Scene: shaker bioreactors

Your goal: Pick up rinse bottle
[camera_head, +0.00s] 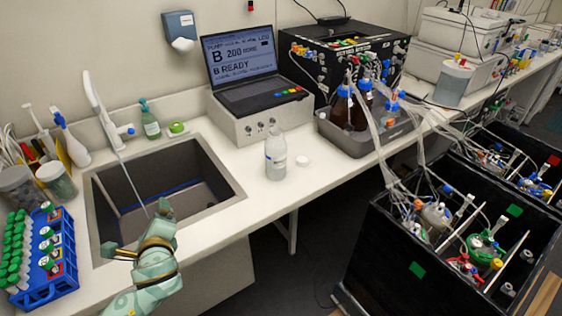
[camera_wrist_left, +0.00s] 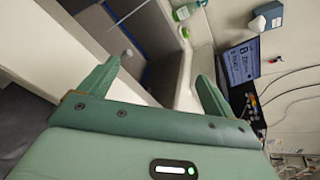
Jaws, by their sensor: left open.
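A clear, pale bottle (camera_head: 275,157) with a light label stands upright on the white counter, right of the sink and in front of the console. A white wash bottle (camera_head: 70,140) with a blue top stands left of the sink; I cannot tell which of the two is the rinse bottle. My left gripper (camera_head: 137,228) is over the front of the sink, apart from both bottles. In the left wrist view its two fingers (camera_wrist_left: 157,69) are spread with nothing between them. Neither bottle shows clearly there. My right gripper is not in view.
The sink (camera_head: 165,190) has a tall faucet (camera_head: 105,110) at its back left. A green soap bottle (camera_head: 150,122) stands behind it. A blue tube rack (camera_head: 45,255) is at front left. A small white cap (camera_head: 303,161) lies right of the clear bottle, with a grey tray (camera_head: 375,143) further right.

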